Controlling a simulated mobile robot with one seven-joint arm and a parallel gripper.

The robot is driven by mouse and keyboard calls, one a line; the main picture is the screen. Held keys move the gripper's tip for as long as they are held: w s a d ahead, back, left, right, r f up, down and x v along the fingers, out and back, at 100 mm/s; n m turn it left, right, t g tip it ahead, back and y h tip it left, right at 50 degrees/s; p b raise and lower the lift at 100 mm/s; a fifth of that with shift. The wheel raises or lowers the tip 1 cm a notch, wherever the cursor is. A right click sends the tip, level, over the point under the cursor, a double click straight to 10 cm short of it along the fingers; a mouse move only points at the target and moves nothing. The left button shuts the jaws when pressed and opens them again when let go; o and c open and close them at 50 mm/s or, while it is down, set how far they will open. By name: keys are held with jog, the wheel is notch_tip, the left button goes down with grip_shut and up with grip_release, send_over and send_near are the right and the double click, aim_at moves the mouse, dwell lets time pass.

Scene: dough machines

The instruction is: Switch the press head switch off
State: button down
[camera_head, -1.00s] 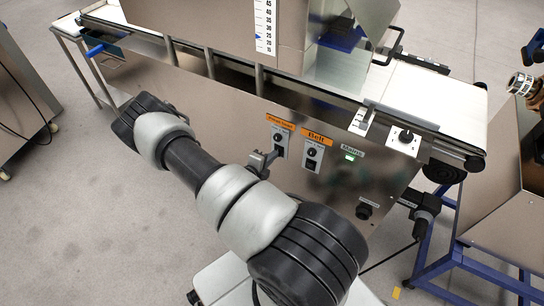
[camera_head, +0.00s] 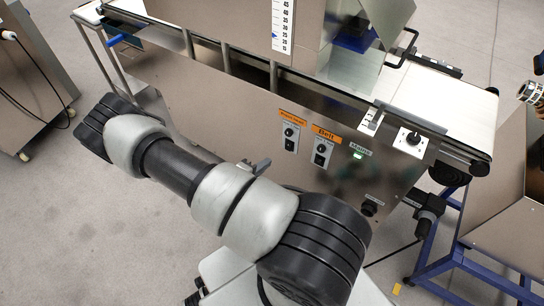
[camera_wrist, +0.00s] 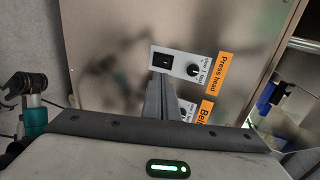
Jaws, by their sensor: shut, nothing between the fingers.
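The press head switch is a black rocker (camera_wrist: 165,60) on a pale plate beside a round knob (camera_wrist: 193,70) and an orange "Press head" label (camera_wrist: 220,73) in the wrist view. In the head view its plate (camera_head: 290,138) is the left one of two on the steel machine front, fully uncovered. Which way the rocker is tipped is too small to tell. My gripper (camera_wrist: 158,80) is shut and empty, its tips just below the rocker in the wrist view. In the head view my gripper (camera_head: 262,165) shows left of and below the plate, apparently apart from it.
A lit green Mains switch (camera_head: 358,156) and a dark knob (camera_head: 370,208) are further right. The conveyor belt (camera_head: 450,100) runs above.

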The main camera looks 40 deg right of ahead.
aim_at(288, 149)
jog(key=shift+s+a+r, duration=0.2)
jog(key=shift+s+a, duration=0.05)
jog(key=shift+a, duration=0.25)
jog(key=shift+s+f+b, duration=0.2)
jog(key=shift+f+b, duration=0.1)
jog(key=shift+b, duration=0.8)
jog(key=b+x, duration=0.3)
jog(key=x, duration=1.1)
jog(key=shift+r+b, duration=0.1)
jog(key=shift+b, duration=0.2)
